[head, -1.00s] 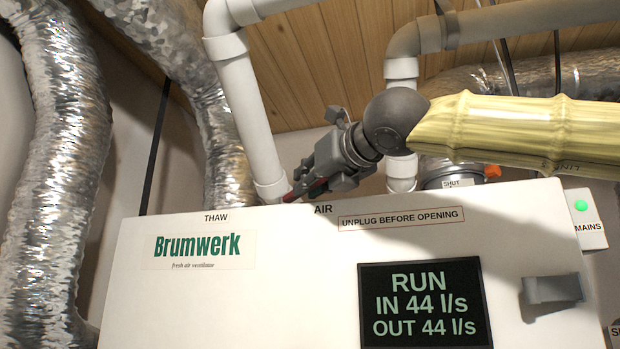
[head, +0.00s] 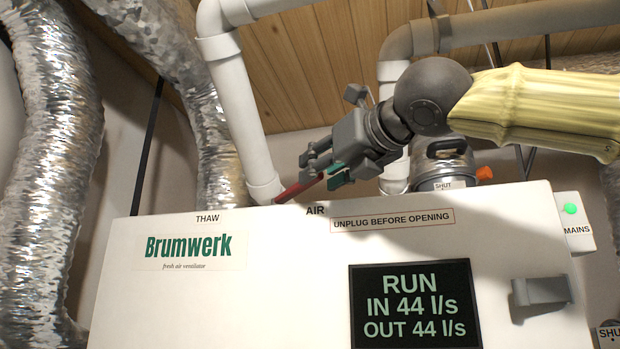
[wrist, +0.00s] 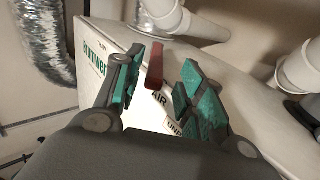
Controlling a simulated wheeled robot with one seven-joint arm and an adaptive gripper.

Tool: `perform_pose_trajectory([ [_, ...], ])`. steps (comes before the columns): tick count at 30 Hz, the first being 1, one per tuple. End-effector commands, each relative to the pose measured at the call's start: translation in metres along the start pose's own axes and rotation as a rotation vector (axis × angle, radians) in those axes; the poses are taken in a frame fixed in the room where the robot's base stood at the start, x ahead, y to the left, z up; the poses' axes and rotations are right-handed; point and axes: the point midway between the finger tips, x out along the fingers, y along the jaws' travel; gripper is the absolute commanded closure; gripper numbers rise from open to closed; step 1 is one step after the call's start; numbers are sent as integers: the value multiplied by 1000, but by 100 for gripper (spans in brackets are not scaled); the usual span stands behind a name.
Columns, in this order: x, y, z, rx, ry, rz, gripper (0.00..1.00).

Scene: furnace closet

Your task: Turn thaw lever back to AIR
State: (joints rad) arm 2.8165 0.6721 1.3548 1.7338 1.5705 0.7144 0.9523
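The thaw lever is a red bar (head: 298,188) at the top edge of the white Brumwerk ventilator box (head: 190,290). In the head view its visible part lies nearer the AIR label (head: 315,210) than the THAW label (head: 207,218). My gripper (head: 324,170) is above the box edge by AIR, with its green pads apart. In the wrist view the lever (wrist: 155,67) shows between the spread fingers of my gripper (wrist: 160,70), closer to the left finger. No clear contact shows. The lever's pivot is not clearly visible.
A white pipe (head: 245,120) rises just left of the lever. A grey pipe (head: 393,75) and a clamped collar marked SHUT (head: 443,172) stand behind my gripper. The display (head: 415,305) reads RUN, IN 44 l/s, OUT 44 l/s. A grey latch (head: 541,292) sticks out at right.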

Motion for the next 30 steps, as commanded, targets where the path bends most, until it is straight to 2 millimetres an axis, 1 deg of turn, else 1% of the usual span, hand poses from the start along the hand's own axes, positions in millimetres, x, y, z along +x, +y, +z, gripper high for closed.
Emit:
perform_pose_trajectory([
  [1, -10, 0, 0, 0, -2, 0, 61],
  [3, -22, -1, 0, 1, -1, 0, 61],
  [6, -35, -1, 0, 0, 0, 0, 61],
  [9, -46, -1, 0, 0, -1, 0, 61],
  [12, -52, 0, 0, 0, 0, 0, 61],
  [16, -54, -1, 0, 0, 1, 0, 61],
  [30, -54, -1, 0, 0, 1, 0, 61],
])
